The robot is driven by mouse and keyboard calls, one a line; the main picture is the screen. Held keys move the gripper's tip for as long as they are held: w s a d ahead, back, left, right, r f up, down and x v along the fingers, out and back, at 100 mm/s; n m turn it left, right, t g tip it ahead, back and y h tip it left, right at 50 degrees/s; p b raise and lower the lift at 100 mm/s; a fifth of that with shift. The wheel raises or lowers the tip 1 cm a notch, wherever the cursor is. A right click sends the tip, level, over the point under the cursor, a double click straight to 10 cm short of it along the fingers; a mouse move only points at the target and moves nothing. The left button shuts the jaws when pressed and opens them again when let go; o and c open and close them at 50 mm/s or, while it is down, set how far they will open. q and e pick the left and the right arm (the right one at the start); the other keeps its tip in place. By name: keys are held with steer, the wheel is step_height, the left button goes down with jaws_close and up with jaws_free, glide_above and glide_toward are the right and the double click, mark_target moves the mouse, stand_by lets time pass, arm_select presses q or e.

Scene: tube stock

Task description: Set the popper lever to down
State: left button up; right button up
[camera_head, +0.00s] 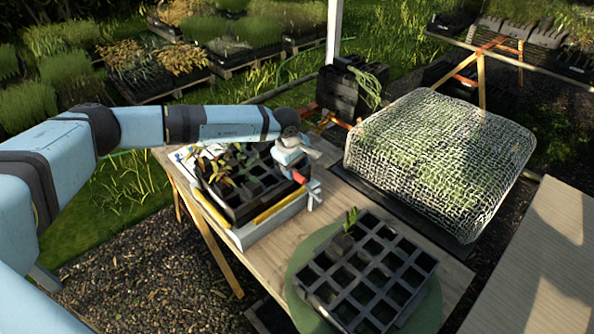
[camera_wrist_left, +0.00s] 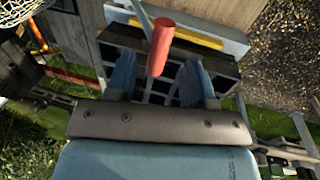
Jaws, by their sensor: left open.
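The popper is a pale grey frame (camera_head: 265,228) with yellow bars, on the wooden table, with a black cell tray (camera_head: 238,210) of seedlings on it. Its red lever handle (camera_head: 314,187) shows at the frame's right end, partly hidden by my gripper. In the left wrist view the red lever handle (camera_wrist_left: 160,48) sticks out toward the camera, between the fingers' lines. My left gripper (camera_head: 298,160) is open over that end of the popper. In the wrist view its two fingers (camera_wrist_left: 157,80) stand apart on either side of the handle; contact cannot be told.
A second black cell tray (camera_head: 366,275) with one seedling lies on a green round mat (camera_head: 297,262) at the table's front. A netted block (camera_head: 440,160) stands behind on the right. Black crates (camera_head: 340,92) stand beyond the table. A bare plank surface (camera_head: 540,265) is at right.

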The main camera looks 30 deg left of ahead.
mark_target(297, 175)
arm_select(q)
steer(key=shift+w+d+f, duration=0.1)
steer(key=shift+w+f, duration=0.05)
steer(key=shift+f, duration=0.75)
steer(key=shift+w+f, duration=0.15)
steer(key=shift+f, duration=0.7)
jaws_close()
